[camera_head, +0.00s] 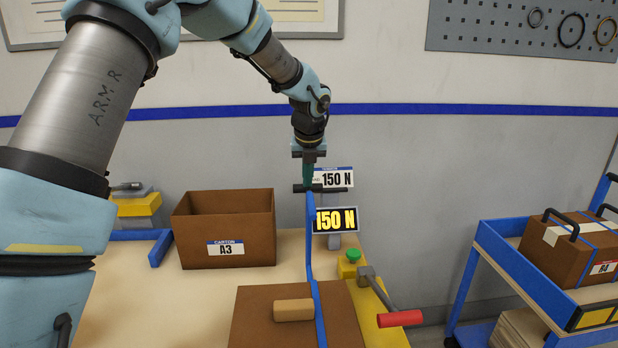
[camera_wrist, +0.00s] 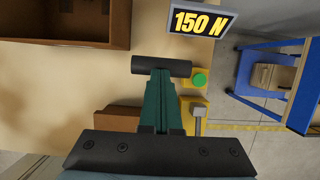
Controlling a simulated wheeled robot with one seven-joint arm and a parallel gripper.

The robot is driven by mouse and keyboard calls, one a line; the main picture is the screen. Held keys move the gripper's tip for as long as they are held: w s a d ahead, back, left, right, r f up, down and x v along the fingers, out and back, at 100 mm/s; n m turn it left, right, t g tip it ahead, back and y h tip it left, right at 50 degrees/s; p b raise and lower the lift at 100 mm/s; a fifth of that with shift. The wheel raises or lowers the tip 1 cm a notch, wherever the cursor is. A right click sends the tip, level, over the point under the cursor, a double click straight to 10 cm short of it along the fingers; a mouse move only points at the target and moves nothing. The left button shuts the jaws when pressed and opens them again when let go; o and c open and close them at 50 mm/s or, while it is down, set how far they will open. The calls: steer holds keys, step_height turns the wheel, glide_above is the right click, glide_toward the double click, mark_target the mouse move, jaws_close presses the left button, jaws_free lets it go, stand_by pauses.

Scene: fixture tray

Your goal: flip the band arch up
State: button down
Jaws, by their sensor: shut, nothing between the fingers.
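The blue band (camera_head: 310,250) runs up from a brown carton (camera_head: 255,330) on the table to just under my gripper in the head view. It stands near upright, slightly bent. My gripper (camera_head: 308,184) points down above its upper end, with its teal fingers shut and empty. A short black bar (camera_wrist: 148,66) lies across the fingertips in the wrist view; I cannot tell whether the band touches it. The band is not visible in the wrist view. The carton shows there only partly (camera_wrist: 116,118). A tan block (camera_head: 293,310) lies on the carton beside the band.
A display reading 150 N (camera_head: 336,220) stands close on the right. An open carton A3 (camera_head: 190,245) stands left. A blue cart (camera_head: 500,250) is farther right.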

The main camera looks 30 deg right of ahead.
steer(key=w+d+f+g+y, duration=0.1)
steer(key=w+d+f+g, duration=0.1)
steer(key=w+f, duration=0.3)
steer(key=shift+w+d, duration=0.35)
steer(key=shift+w, duration=0.9)
step_height(320, 180, up, 11)
steer(key=b, duration=0.3)
steer(key=shift+s+f, duration=0.2)
steer(key=shift+s, duration=0.2)
